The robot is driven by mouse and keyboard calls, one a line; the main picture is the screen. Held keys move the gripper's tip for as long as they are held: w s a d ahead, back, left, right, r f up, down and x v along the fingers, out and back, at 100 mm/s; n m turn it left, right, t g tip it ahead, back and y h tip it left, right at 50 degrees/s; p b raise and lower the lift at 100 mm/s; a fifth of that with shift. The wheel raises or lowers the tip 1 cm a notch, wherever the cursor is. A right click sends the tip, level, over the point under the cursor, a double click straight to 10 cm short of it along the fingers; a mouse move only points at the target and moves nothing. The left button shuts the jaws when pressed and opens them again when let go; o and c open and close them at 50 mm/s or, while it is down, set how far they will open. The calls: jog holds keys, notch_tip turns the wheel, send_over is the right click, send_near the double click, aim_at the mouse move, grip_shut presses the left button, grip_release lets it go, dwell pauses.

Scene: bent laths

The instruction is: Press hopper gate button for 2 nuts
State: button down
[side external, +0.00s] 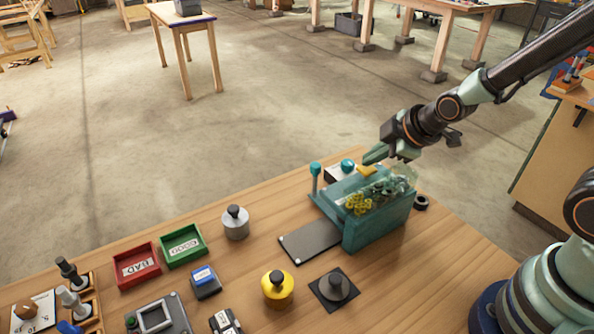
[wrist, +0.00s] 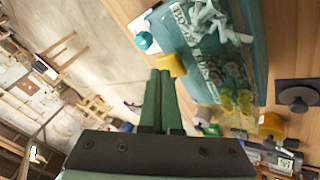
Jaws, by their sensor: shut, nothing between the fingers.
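The hopper is a teal box (side external: 375,228) with a clear bin on top, at the right of the table. It holds yellow nuts (side external: 356,202) and grey pieces; the nuts also show in the wrist view (wrist: 236,102). A yellow block (side external: 367,170) sits at the hopper's upper edge and shows just right of my fingertips in the wrist view (wrist: 171,65). A teal round knob (side external: 347,166) is beside it. I cannot tell which is the gate button. My gripper (side external: 374,156) is shut and empty, close above the yellow block; contact cannot be told. Its fingers also show in the wrist view (wrist: 161,76).
A dark flat plate (side external: 310,241) lies left of the hopper, with a teal post (side external: 314,178) behind it. Red (side external: 137,266) and green (side external: 183,246) trays, a grey weight (side external: 235,222) and a yellow knobbed piece (side external: 278,287) stand farther left. A black ring (side external: 421,203) lies right.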

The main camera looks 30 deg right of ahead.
aim_at(370, 169)
jog(key=shift+r, duration=0.5)
jog(key=shift+r, duration=2.55)
dwell(0.7)
notch_tip(370, 169, up, 4)
jog(key=shift+d+f, duration=0.1)
jog(key=shift+f, duration=0.05)
dwell(0.3)
jog(key=shift+f, duration=4.4)
jog(key=shift+f, duration=0.1)
